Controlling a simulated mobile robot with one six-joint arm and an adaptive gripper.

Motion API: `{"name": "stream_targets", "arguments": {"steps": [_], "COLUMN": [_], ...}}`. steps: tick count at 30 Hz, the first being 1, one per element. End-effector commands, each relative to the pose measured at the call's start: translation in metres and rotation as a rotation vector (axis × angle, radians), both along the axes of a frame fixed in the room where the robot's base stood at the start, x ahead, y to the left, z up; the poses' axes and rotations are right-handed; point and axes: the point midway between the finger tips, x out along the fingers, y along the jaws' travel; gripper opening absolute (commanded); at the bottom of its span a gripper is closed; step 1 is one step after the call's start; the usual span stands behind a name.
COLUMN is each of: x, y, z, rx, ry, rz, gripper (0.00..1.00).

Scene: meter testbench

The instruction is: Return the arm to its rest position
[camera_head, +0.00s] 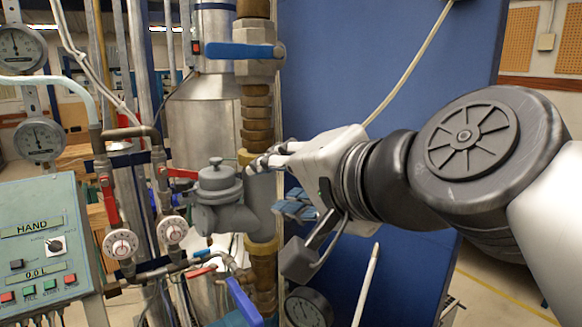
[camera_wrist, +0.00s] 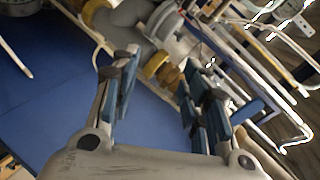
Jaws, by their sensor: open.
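My gripper (camera_head: 275,187) is open and empty, in the middle of the head view. Its upper finger reaches in front of the brass pipe, close to the grey meter body (camera_head: 222,195); I cannot tell whether they touch. My arm comes in from the right edge, held out to the left. In the wrist view both fingers of my gripper (camera_wrist: 163,92) are spread apart with nothing between their pads. The brass fittings (camera_wrist: 160,68) show beyond the gap between them, and a grey pipe body (camera_wrist: 125,20) lies further up.
A blue lever handle (camera_head: 240,50) sits on the pipe above, and another blue handle (camera_head: 243,302) is below. A round gauge (camera_head: 308,308) is under my gripper. A blue panel (camera_head: 350,70) stands behind. The control box (camera_head: 40,240) and red-handled valves (camera_head: 108,200) are at left.

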Motion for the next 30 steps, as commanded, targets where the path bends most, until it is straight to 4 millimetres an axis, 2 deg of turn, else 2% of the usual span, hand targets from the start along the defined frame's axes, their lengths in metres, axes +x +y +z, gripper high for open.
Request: {"name": "stream_targets", "arguments": {"steps": [1,3,5,6,9,12,15,18,21,30], "x": [-0.009,-0.023,-0.037,-0.047,-0.077,-0.107,-0.133,-0.151,-0.159,-0.160], "y": [-0.012,-0.029,-0.045,-0.056,-0.085,-0.111,-0.132,-0.145,-0.152,-0.153], "z": [-0.041,-0.091,-0.132,-0.159,-0.222,-0.274,-0.310,-0.331,-0.340,-0.341], "rx": [-0.102,-0.249,-0.369,-0.448,-0.631,-0.783,-0.895,-0.964,-0.995,-1.001], "ry": [0.029,0.073,0.116,0.147,0.231,0.315,0.384,0.429,0.452,0.455], "rz": [0.009,0.033,0.059,0.080,0.139,0.204,0.261,0.302,0.322,0.326], "gripper": [0.42,0.42,0.42,0.42,0.42,0.42,0.42,0.42,0.42,0.42]}}
